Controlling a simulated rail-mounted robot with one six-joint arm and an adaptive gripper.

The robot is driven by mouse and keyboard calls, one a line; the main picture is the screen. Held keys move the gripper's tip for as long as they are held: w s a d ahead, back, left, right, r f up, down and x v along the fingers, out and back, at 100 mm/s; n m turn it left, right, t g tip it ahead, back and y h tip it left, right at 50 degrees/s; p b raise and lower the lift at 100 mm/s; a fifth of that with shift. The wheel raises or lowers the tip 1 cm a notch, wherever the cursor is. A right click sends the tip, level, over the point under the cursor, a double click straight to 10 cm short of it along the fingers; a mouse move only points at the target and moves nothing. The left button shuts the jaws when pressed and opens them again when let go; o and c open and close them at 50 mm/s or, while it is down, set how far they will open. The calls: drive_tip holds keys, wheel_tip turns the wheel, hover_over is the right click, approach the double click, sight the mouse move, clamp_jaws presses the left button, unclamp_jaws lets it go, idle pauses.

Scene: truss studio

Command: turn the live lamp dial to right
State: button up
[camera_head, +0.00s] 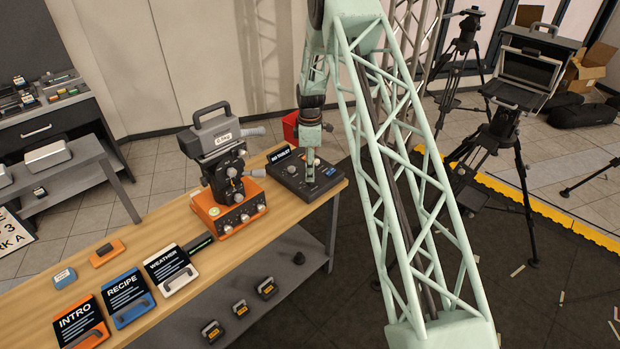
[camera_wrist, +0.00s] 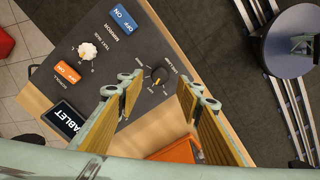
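The dark control panel (camera_wrist: 130,65) lies on the wooden table, and it also shows in the head view (camera_head: 289,180). In the wrist view a black round dial (camera_wrist: 158,76) with a small yellowish mark sits on it, with print around it too small to read surely; it appears to be the lamp dial. My gripper (camera_wrist: 160,88) is open and points down over the panel. Its two padded fingers are on the left and right of the dial, with a gap on each side. In the head view my gripper (camera_head: 310,172) is over the panel and partly hides it.
A white knob (camera_wrist: 88,51), an orange switch (camera_wrist: 67,72) and a blue switch (camera_wrist: 123,18) share the panel. A camera (camera_head: 213,135) on an orange box (camera_head: 229,212) stands left of it. Title cards, such as Recipe (camera_head: 127,292), lie at the table's near end.

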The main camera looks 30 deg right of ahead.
drive_tip(key=shift+f, duration=1.9)
drive_tip(key=c, duration=0.8)
drive_tip(key=shift+c, duration=0.2)
